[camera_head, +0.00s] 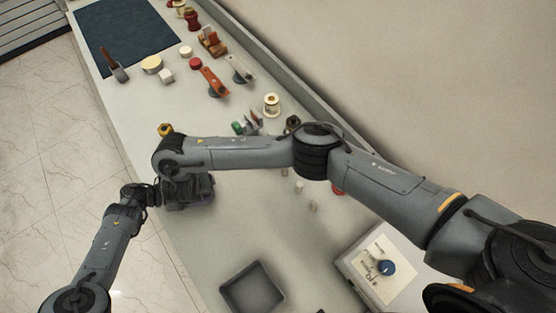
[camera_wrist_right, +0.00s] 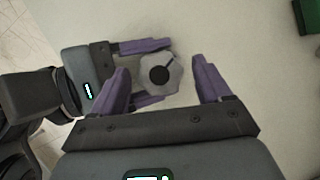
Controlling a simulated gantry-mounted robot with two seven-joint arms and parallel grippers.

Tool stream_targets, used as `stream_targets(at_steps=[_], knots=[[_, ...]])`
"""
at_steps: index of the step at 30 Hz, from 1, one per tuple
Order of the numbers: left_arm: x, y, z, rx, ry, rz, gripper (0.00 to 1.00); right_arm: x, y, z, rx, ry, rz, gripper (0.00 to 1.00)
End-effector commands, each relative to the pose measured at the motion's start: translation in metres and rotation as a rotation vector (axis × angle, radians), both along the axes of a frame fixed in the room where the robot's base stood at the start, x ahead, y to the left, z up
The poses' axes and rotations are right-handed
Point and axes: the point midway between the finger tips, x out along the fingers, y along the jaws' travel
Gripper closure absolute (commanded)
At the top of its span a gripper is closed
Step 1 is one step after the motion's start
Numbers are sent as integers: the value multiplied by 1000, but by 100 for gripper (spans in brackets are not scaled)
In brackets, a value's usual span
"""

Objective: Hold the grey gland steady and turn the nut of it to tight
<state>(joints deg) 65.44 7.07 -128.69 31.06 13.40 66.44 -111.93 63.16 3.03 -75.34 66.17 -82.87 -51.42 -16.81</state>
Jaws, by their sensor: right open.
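The grey gland (camera_wrist_right: 160,74) stands in the middle of the right wrist view, seen from above as a hexagonal nut with a dark round opening. My left gripper (camera_wrist_right: 150,75) comes in from the left, its purple fingers on two opposite sides of the gland, seemingly touching it; it looks shut on the gland. My right gripper (camera_wrist_right: 163,88) is open, with one purple finger to each side of the gland and nothing held. In the head view, the gland is hidden by my arms around the dark gripper bodies.
A grey tray (camera_head: 228,290) and a white box with a blue knob (camera_head: 387,267) stand at the front of the table. Several small parts, including a spool (camera_head: 271,103), lie farther back beside a dark mat (camera_head: 125,35). A green object (camera_wrist_right: 307,15) shows upper right in the wrist view.

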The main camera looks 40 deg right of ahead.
Motion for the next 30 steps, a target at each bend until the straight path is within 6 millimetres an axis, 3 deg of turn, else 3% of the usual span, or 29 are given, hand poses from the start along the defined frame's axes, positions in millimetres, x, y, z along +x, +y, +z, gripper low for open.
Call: stream_targets(at_steps=[8, 30], knots=[[0, 1, -2, 3, 1, 2, 55, -1, -2, -1, 2, 1, 210, 21], [-1, 0, -2, 3, 1, 2, 55, 2, -6, 0, 2, -2, 1055, 21]])
